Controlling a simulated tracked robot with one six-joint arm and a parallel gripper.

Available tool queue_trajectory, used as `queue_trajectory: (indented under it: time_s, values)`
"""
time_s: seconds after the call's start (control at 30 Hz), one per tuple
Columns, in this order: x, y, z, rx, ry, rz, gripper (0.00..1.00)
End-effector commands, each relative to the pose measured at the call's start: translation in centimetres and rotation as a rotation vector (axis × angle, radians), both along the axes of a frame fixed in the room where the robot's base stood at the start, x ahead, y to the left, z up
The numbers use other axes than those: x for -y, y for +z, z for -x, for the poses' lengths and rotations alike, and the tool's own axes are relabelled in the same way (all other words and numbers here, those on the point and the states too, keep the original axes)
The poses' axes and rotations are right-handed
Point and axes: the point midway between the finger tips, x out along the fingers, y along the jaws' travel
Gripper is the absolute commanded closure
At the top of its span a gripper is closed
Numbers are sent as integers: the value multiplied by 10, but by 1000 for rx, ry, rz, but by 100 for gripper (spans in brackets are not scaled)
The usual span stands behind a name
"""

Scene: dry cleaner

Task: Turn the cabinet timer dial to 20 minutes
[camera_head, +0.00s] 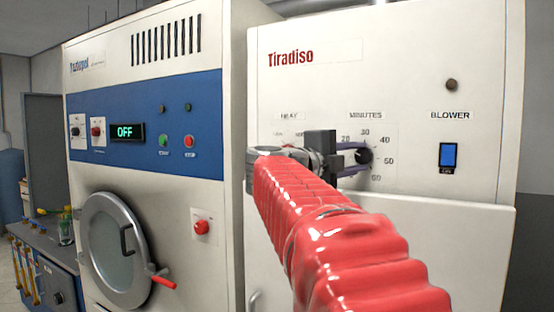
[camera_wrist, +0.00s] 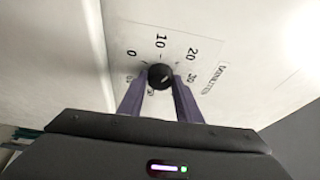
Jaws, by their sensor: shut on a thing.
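The cabinet timer dial (camera_head: 364,156) is a small black knob under the word MINUTES on the white Tiradiso cabinet (camera_head: 400,70). In the head view, 20 to 60 show around it and the lower numbers are hidden behind my arm. My gripper (camera_head: 352,157) reaches it from the left with its purple fingers shut on the dial. In the wrist view the dial (camera_wrist: 160,76) sits between the two fingertips (camera_wrist: 160,82), with 0, 10, 20 and 30 readable around it. I cannot tell which number the dial points at.
A HEAT scale (camera_head: 289,132) lies left of the timer, partly covered by my arm. A blue BLOWER switch (camera_head: 448,156) is to the right. A machine with a round door (camera_head: 116,252) and an OFF display (camera_head: 127,132) stands at left.

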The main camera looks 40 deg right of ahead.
Motion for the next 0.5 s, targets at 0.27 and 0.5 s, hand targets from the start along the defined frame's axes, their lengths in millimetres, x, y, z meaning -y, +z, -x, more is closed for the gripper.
queue_trajectory:
  time_s: [0.27,0.5]
  values:
    - [2,-2,2,148,-11,-71,91]
    - [2,-2,2,195,-11,-94,91]
